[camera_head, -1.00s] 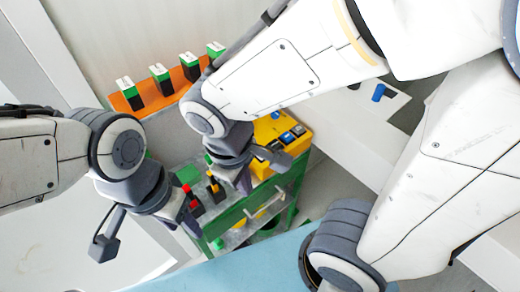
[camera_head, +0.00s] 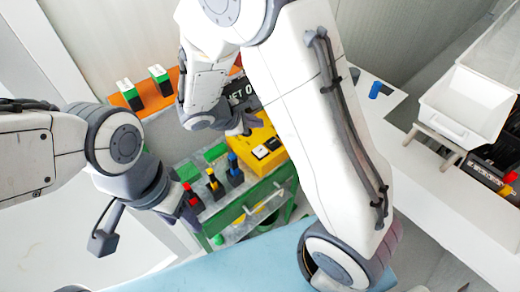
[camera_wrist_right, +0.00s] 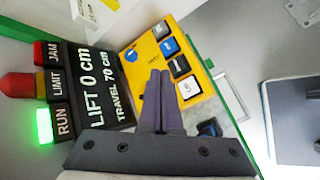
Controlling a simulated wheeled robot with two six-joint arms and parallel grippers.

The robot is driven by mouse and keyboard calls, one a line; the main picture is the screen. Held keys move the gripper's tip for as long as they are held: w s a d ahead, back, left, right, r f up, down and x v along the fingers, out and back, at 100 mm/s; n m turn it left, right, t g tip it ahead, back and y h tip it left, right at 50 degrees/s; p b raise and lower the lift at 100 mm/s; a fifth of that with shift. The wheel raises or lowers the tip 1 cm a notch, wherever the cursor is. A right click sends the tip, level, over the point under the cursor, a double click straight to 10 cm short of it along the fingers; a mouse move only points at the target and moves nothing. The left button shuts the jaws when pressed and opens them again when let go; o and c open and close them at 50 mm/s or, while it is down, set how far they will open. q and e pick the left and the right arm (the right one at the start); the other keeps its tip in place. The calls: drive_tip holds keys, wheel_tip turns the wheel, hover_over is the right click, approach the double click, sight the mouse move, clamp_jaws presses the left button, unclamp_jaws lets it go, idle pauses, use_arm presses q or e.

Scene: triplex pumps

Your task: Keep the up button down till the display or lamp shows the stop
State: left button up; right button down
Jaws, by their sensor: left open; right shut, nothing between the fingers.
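The yellow control box (camera_head: 250,158) stands on the green-framed bench, partly behind my right arm. In the right wrist view, its face (camera_wrist_right: 150,58) carries a row of grey, blue (camera_wrist_right: 170,46), black and white (camera_wrist_right: 188,88) buttons; I cannot read which is up. The black display (camera_wrist_right: 100,90) reads "LIFT 0 cm, TRAVEL 70 cm". The green RUN lamp (camera_wrist_right: 44,125) glows; the LIMIT lamp (camera_wrist_right: 40,86) and red JAM lamp (camera_wrist_right: 42,53) look unlit. My right gripper (camera_wrist_right: 160,73) is shut and empty, over the box; contact is unclear. My left gripper (camera_head: 192,218) is open, beside the red handle.
Red (camera_head: 191,196), yellow (camera_head: 213,183) and blue (camera_head: 234,170) handles stand on the bench left of the box. Green-topped black blocks (camera_head: 130,95) sit on an orange shelf behind. A white bin (camera_head: 465,103) stands at right. A blue surface lies in front.

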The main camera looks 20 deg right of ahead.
sight(257, 152)
wheel_tip(257, 152, down, 9)
drive_tip(key=b, duration=0.6)
drive_tip(key=shift+r+b, duration=0.2)
drive_tip(key=shift+b, duration=0.2)
drive_tip(key=shift+f, duration=0.1)
idle(1.3)
drive_tip(key=shift+f+b, duration=0.35)
drive_tip(key=shift+b, duration=0.2)
